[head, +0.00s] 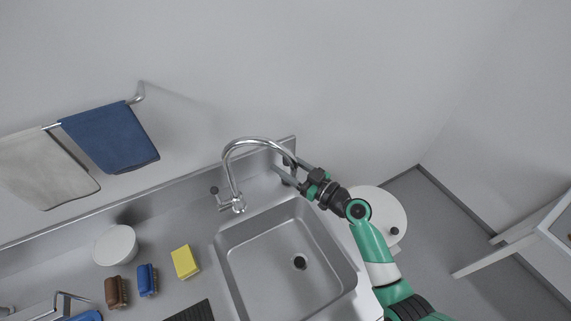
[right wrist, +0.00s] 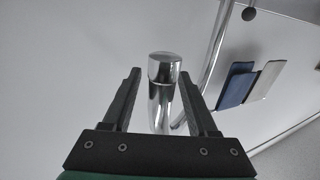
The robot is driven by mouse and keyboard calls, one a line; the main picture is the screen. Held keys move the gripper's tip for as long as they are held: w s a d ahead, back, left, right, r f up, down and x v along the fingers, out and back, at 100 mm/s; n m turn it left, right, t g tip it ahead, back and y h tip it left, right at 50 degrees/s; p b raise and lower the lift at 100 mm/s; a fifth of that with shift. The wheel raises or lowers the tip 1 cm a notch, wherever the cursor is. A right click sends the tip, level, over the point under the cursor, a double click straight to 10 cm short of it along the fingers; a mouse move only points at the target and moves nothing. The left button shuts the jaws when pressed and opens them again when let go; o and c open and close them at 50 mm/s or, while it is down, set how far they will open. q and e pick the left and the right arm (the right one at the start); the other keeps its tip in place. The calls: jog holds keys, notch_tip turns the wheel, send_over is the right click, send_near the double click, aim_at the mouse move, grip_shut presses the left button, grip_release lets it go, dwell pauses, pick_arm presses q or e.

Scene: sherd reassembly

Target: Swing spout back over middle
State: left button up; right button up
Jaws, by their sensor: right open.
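The chrome spout (head: 258,141) arches up from the tap base (head: 238,206) behind the sink basin (head: 285,262). Its outlet end hangs toward the right, over the basin's back right corner area. My right gripper (head: 283,173) is at the spout's outlet end. In the right wrist view, the spout tip (right wrist: 164,72) stands between the two fingers of my right gripper (right wrist: 162,100), which are open with a gap on both sides. My left gripper is not in view.
A yellow sponge (head: 185,262), a blue brush (head: 147,280), a brown brush (head: 116,292) and a white round container (head: 115,245) stand left of the basin. Blue (head: 110,138) and grey (head: 47,168) towels hang on the wall rail. A white round-topped object (head: 380,215) is right of the counter.

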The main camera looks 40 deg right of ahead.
jog(key=shift+w, duration=0.1)
grip_shut()
dwell(1.4)
